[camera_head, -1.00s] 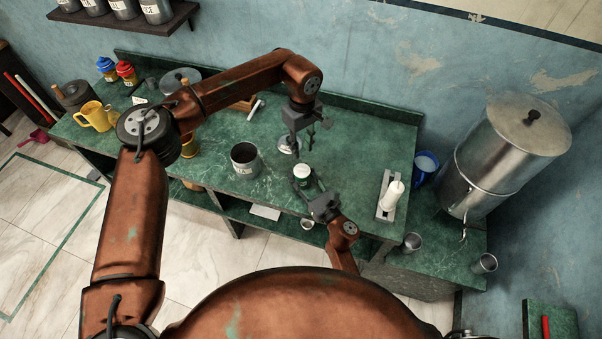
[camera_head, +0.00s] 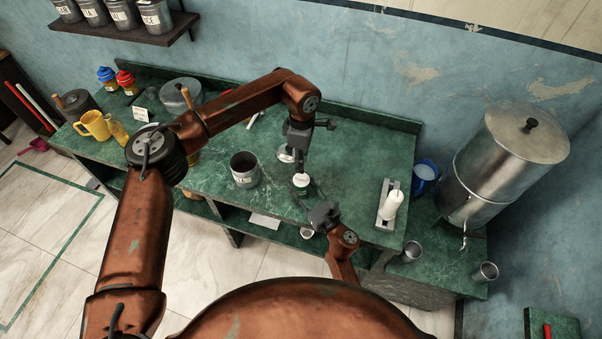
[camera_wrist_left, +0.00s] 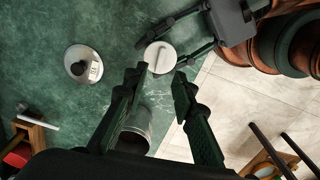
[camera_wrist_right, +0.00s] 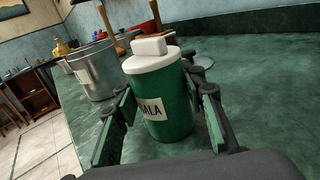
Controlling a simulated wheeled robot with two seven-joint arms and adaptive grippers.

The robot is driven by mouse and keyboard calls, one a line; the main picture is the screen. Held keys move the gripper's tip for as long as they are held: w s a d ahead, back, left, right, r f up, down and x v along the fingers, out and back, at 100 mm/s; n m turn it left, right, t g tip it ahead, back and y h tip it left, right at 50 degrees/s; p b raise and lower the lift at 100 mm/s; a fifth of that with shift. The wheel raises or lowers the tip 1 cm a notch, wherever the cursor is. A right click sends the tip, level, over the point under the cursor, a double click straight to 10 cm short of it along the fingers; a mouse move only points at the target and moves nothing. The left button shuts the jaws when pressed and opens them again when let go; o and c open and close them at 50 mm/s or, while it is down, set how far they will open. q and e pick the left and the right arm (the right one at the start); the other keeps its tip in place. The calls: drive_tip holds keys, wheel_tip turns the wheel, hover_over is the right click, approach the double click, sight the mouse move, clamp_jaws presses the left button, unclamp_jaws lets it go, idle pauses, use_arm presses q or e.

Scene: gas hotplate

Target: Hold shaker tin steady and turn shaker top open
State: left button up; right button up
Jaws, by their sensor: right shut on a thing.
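The shaker tin (camera_wrist_right: 164,105) is green with a pale label and stands upright on the green counter. Its white shaker top (camera_wrist_right: 151,58) has a raised white grip bar. The shaker top also shows in the head view (camera_head: 301,179) and the left wrist view (camera_wrist_left: 160,57). My right gripper (camera_wrist_right: 163,118) is shut on the shaker tin, one finger on each side of its body. My left gripper (camera_wrist_left: 158,76) is open and empty, pointing down above the shaker top. Its fingertips appear apart from the top.
A metal canister (camera_head: 244,175) stands left of the shaker tin, with a round metal lid (camera_head: 286,154) behind. A white candle-like object (camera_head: 391,206) on a grey holder lies to the right. The counter's front edge is close to the shaker tin.

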sight(301, 176)
use_arm(q)
wheel_tip(301, 176, down, 7)
idle(0.3)
drive_tip(key=shift+c, duration=0.4)
clamp_jaws()
